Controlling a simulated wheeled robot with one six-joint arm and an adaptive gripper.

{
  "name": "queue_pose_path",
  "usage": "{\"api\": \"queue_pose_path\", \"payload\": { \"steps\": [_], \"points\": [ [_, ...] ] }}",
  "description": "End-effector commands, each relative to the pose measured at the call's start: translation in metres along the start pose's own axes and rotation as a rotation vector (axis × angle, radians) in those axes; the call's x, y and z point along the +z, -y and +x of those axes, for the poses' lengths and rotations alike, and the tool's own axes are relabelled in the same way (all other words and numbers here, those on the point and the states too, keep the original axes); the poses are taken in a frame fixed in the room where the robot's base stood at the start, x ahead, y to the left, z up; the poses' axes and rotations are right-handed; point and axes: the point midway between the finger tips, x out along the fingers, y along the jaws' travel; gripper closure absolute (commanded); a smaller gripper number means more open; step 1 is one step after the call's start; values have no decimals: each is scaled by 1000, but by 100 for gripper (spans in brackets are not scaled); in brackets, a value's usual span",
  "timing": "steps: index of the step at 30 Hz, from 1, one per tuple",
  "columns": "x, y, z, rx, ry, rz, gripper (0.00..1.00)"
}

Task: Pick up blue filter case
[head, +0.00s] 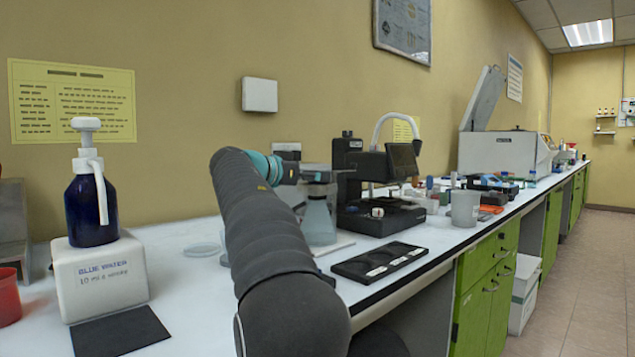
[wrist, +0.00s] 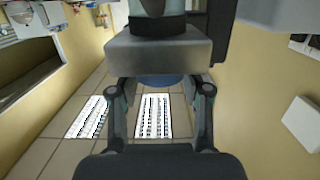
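My gripper (head: 322,176) is at the end of my arm, above or in front of a clear conical flask (head: 319,222) left of the microscope-like instrument. In the wrist view its two dark fingers (wrist: 159,100) stand well apart and reach a grey block. Whether they grip anything is unclear. A blue rounded patch (wrist: 158,80) shows behind the block, only partly visible. No blue filter case can be made out for certain. A small blue item (head: 429,182) stands on the bench right of the instrument, too small to identify.
A dark instrument (head: 378,215) with a screen stands right of my gripper. A black tray (head: 379,262) lies near the bench's front edge. A grey cup (head: 465,208) and small items stand farther right. A blue pump bottle (head: 91,208) sits on a white box at left.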

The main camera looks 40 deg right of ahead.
Motion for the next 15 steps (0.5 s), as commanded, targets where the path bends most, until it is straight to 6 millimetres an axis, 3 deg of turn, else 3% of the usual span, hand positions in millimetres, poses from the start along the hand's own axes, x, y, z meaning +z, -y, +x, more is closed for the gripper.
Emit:
{"api": "queue_pose_path", "payload": {
  "steps": [15],
  "points": [
    [-11,0,-1,1,0,1,76]
  ]
}}
